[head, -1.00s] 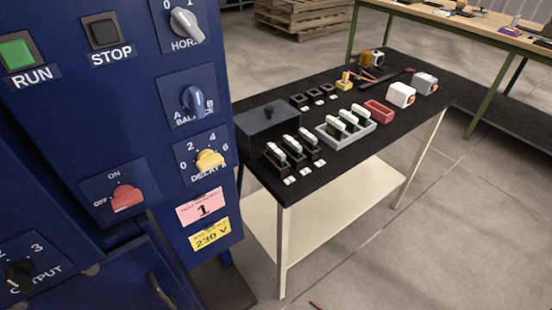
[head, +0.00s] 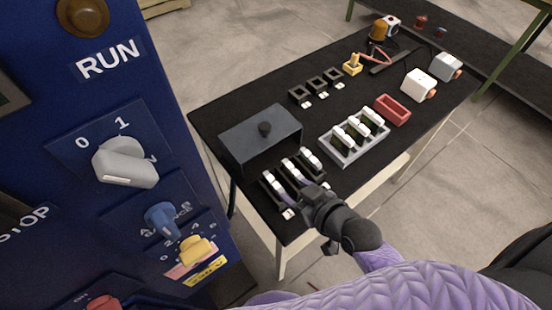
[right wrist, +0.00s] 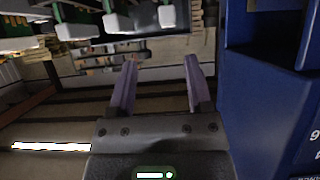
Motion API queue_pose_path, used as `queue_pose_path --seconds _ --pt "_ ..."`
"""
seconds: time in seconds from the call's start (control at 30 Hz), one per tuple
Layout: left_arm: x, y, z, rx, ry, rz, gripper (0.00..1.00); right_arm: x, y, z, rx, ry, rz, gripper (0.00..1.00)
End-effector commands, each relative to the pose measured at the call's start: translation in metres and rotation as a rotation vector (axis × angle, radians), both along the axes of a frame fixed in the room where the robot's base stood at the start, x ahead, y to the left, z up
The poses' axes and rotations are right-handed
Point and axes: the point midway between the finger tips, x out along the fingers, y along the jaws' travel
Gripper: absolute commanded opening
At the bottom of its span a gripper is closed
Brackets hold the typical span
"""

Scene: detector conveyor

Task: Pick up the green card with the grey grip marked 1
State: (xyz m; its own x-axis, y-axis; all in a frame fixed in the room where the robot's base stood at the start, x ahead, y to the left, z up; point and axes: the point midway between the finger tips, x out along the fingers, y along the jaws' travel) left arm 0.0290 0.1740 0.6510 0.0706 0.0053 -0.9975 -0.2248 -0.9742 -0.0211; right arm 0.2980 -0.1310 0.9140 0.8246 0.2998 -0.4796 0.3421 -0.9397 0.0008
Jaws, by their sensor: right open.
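Several cards with pale grips (head: 309,157) stand in a row of black slots at the front left of the black table. More cards with pale grips (head: 354,129) and green boards stand in a grey tray (head: 345,158). No number on any grip is legible, so I cannot tell which is marked 1. My right gripper (head: 294,184) is open and empty at the front row, partly covering it. In the right wrist view its two purple fingers (right wrist: 160,82) are apart, with green boards (right wrist: 110,8) and pale grips (right wrist: 117,23) beyond them. My left gripper is not in view.
A blue control cabinet (head: 90,120) with knobs stands close on the left. On the table are a dark grey box (head: 258,142) behind the front row, empty black slots (head: 316,84), a red tray (head: 393,110) and white blocks (head: 418,85).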

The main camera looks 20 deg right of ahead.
Motion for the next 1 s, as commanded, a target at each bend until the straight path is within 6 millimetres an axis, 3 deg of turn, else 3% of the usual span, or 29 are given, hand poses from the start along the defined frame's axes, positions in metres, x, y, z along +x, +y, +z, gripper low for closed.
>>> queue_pose_path --seconds 0.2,0.4,0.7,1.0 --pt "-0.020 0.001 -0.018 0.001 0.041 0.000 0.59 0.031 0.013 -0.024 0.004 0.001 -0.001 0.65" --pt "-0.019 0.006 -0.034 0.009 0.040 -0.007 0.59 0.060 0.030 -0.046 0.003 0.002 -0.002 0.65" --pt "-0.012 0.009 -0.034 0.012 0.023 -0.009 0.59 0.068 0.033 -0.047 -0.001 0.003 -0.001 0.65" --pt "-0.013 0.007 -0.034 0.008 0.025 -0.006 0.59 0.068 0.033 -0.047 -0.001 0.003 -0.001 0.01"
